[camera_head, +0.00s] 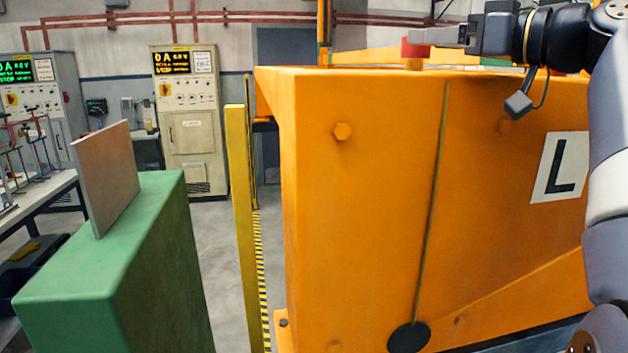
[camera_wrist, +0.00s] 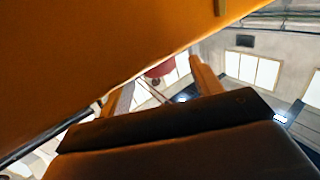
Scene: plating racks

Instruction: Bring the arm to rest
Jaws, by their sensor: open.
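My gripper (camera_head: 440,36) is at the upper right of the head view, level with the top of a large orange machine body (camera_head: 365,190). Its fingers point left, beside a red cap (camera_head: 414,48) on a short orange stub. In the wrist view the two fingers of my gripper (camera_wrist: 163,88) stand apart, and the red cap (camera_wrist: 161,70) shows in the gap between them. I cannot tell whether a finger touches the cap. My arm runs down the right edge of the head view.
The orange body fills the upper left of the wrist view, close to my gripper. A green block (camera_head: 125,260) with an upright copper-coloured plate (camera_head: 107,175) stands at the left. A yellow post (camera_head: 238,225) stands between them. Control cabinets (camera_head: 188,120) are behind.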

